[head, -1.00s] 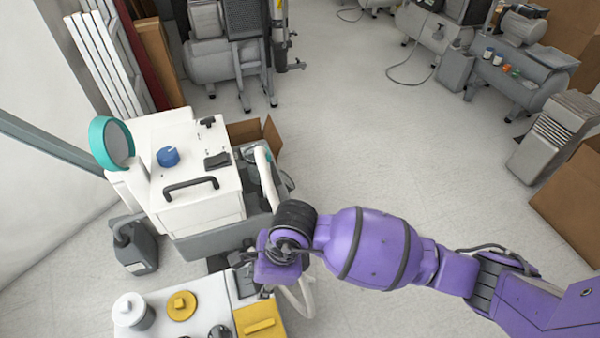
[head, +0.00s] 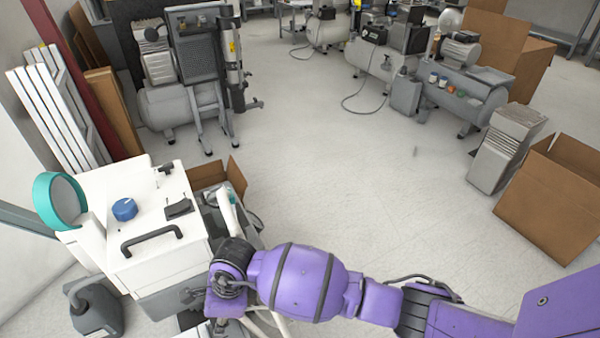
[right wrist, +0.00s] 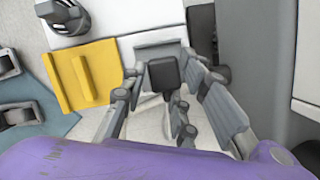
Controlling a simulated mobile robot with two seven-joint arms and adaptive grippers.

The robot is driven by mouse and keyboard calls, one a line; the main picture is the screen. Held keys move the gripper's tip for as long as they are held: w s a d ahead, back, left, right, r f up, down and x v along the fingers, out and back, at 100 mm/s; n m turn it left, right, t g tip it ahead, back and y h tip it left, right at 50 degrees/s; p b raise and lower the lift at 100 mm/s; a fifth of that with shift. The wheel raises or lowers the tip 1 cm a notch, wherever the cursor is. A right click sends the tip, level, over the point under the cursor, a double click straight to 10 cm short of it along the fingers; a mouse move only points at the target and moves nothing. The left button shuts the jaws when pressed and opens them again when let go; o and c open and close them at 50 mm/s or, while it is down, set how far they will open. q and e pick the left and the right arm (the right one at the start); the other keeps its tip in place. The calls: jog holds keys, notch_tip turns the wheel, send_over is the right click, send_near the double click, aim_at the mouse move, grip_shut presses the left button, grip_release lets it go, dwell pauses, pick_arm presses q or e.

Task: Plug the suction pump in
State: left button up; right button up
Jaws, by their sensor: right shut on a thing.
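A white machine (head: 150,215) with a blue knob, a black handle and a teal ring stands at the left in the head view. I take it for the suction pump, but cannot be sure. My purple right arm reaches across the bottom of the head view to the machine's near right side; its gripper is mostly hidden there behind the wrist. In the right wrist view my right gripper (right wrist: 165,70) is shut on a small dark block (right wrist: 164,73), which looks like a plug. It is over a pale surface; whether it touches anything is unclear. No socket can be made out.
A yellow plate (right wrist: 85,75) lies left of the gripper in the right wrist view. A grey canister (head: 97,308) stands beside the white machine. An open cardboard box (head: 550,205) and grey compressors (head: 455,95) line the right and back. The floor (head: 330,170) between is clear.

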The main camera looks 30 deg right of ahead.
jog(key=shift+d+b+x, duration=0.25)
jog(key=shift+b+x, duration=0.8)
jog(key=shift+x, duration=0.3)
jog(key=shift+f+b, duration=0.6)
jog(key=shift+f, duration=0.25)
pick_arm(q)
jog(key=shift+w+a+f+m+b, duration=0.15)
jog(key=shift+w+f+b, duration=0.1)
jog(key=shift+f, duration=0.7)
jog(key=shift+w+f+m+b, duration=0.15)
jog(key=shift+w+f, duration=0.05)
jog(key=shift+f, duration=0.75)
pick_arm(e)
jog(key=shift+w+f, duration=0.1)
jog(key=shift+f, duration=0.35)
pick_arm(q)
jog(key=shift+s, duration=0.2)
jog(key=shift+s+a+r, duration=0.1)
jog(key=shift+s+r, duration=0.05)
jog(key=shift+s, duration=0.15)
jog(key=shift+w+r, duration=0.1)
jog(key=shift+w, duration=0.35)
jog(key=shift+r+p, duration=0.15)
jog(key=shift+p, duration=0.25)
pick_arm(e)
jog(key=shift+w, duration=0.1)
pick_arm(q)
jog(key=shift+s, duration=0.35)
jog(key=shift+w+r, duration=0.1)
jog(key=shift+r, duration=0.1)
